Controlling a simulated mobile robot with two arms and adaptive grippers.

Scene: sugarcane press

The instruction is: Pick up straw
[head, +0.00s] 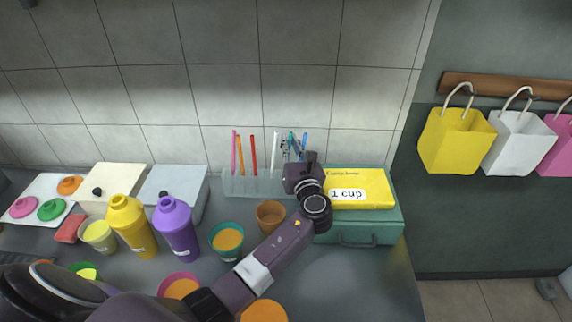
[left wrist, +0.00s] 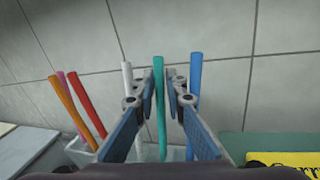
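Several straws stand upright in a clear holder (head: 240,184) against the tiled wall. My left gripper (head: 290,149) reaches in at the holder's right part. In the left wrist view a teal straw (left wrist: 160,105) stands between the two fingers of the left gripper (left wrist: 160,92), with a small gap on each side. A blue straw (left wrist: 195,95) is just right of the right finger, and a white straw (left wrist: 127,80) is just left of the left finger. Red (left wrist: 88,105), orange (left wrist: 70,108) and pink straws stand farther left. My right gripper is out of view.
A yellow box (head: 362,188) labelled "1 cup" lies on a green case (head: 385,226) right of the holder. Purple (head: 176,228) and yellow (head: 132,226) bottles and several cups stand on the counter. Paper bags (head: 452,140) hang at the right.

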